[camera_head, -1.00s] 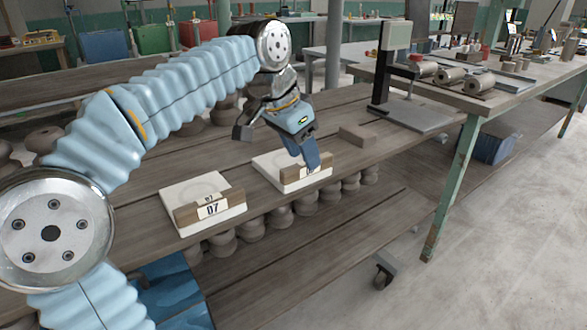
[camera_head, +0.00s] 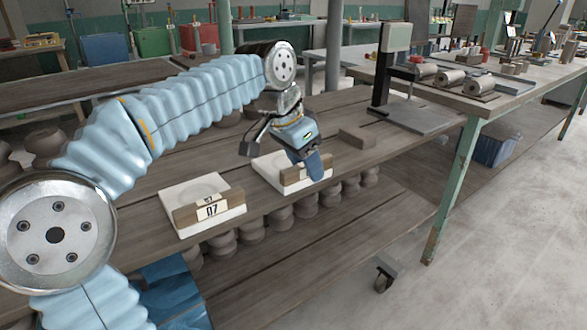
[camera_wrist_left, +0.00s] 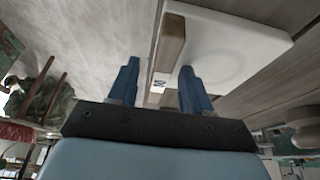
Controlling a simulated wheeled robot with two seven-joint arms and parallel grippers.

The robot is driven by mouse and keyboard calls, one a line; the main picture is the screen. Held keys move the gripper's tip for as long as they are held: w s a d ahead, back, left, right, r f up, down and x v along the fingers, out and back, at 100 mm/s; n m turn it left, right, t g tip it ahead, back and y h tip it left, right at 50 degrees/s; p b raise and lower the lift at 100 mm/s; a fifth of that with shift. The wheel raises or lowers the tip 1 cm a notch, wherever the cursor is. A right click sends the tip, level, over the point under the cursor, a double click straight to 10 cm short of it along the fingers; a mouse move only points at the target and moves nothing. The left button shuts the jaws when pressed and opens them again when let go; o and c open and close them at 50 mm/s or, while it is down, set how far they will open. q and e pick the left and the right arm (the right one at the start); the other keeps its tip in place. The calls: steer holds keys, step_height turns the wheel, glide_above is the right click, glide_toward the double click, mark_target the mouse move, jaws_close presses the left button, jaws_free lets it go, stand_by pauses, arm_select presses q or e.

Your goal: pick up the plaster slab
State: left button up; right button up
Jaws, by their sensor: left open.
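Two white plaster slabs lie on the wooden bench, each with a brown block along its front edge. The left slab (camera_head: 183,191) has a tag reading 07 on its block. My left gripper (camera_head: 314,172) is open over the front edge of the right slab (camera_head: 267,168) and partly hides its block and tag. In the left wrist view my gripper (camera_wrist_left: 159,70) has its two blue fingers apart. The brown block (camera_wrist_left: 172,38) and tag of a slab (camera_wrist_left: 235,48) show between and beyond them. I cannot tell whether the fingers touch it. My right gripper is not in view.
A small brown block (camera_head: 357,138) lies right of the right slab. A stand with a grey base plate (camera_head: 420,118) is farther right. Several rounded clay pots (camera_head: 279,218) sit on the shelf below the bench's front edge. Bare bench top lies between the slabs.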

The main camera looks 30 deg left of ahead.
arm_select(q)
jaws_close()
steer(key=shift+r, duration=0.1)
stand_by(0.4)
